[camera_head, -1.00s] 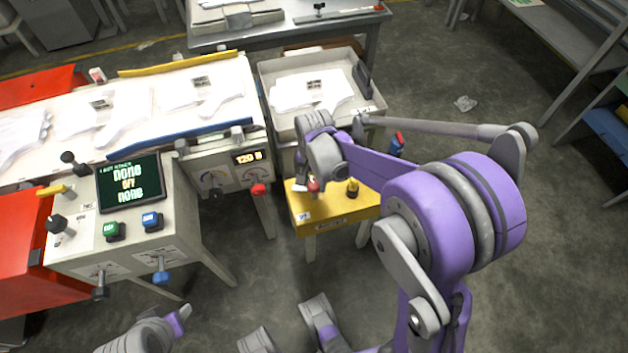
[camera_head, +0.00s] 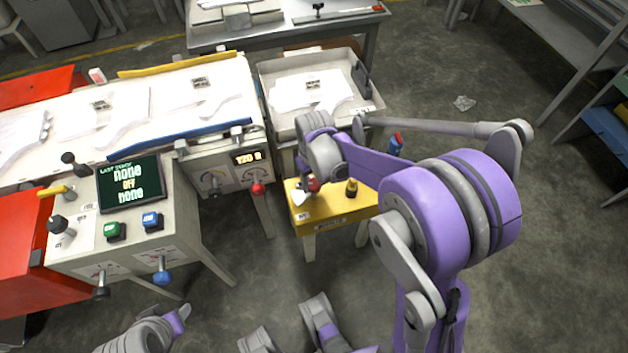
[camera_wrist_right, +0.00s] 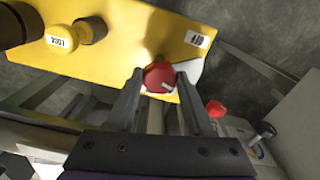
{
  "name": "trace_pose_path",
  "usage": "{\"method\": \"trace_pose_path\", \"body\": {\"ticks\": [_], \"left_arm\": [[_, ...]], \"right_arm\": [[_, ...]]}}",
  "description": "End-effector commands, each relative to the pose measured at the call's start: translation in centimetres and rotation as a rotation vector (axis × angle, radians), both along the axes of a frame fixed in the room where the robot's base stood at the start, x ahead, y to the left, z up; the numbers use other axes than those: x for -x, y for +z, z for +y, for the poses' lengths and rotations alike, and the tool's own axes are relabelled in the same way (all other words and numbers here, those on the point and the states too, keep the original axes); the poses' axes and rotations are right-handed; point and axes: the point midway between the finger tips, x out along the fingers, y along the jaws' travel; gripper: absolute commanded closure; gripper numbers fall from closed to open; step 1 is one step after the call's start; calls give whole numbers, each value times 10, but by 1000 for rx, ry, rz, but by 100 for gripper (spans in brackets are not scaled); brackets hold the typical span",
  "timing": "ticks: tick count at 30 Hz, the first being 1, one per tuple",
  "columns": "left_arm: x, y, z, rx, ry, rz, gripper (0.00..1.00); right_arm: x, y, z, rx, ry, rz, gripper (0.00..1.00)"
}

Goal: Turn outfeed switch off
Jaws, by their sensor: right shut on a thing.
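A low yellow stand (camera_head: 330,208) stands right of the machine in the head view, with a red knob (camera_head: 313,185) and a black-and-yellow knob (camera_head: 351,188) on top. My right gripper (camera_head: 306,190) reaches down to the red knob. In the right wrist view, the red knob (camera_wrist_right: 158,76) sits between the two grey fingers of my right gripper (camera_wrist_right: 160,84), which are shut on it. A white piece shows beside the knob. A small white label (camera_wrist_right: 197,40) is on the yellow surface; its word is hard to read. My left gripper is not clearly in view.
A yellow knob marked LOCK (camera_wrist_right: 62,38) is near the gripper. Left of the stand is a console with a screen (camera_head: 130,184), a green button (camera_head: 115,231) and a blue button (camera_head: 152,221). A grey tray (camera_head: 350,112) stands behind the yellow stand.

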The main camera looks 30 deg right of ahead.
Motion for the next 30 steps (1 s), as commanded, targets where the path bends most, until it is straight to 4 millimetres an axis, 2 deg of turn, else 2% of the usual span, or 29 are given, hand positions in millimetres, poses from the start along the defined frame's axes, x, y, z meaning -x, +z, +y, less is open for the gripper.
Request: {"method": "trace_pose_path", "body": {"ticks": [12, 30], "left_arm": [[0, 1, 0, 0, 0, -1, 50], [0, 2, 0, 0, 0, -1, 50]], "right_arm": [[0, 0, -1, 0, 230, -1, 100], [0, 0, -1, 1, 278, -1, 100]]}}
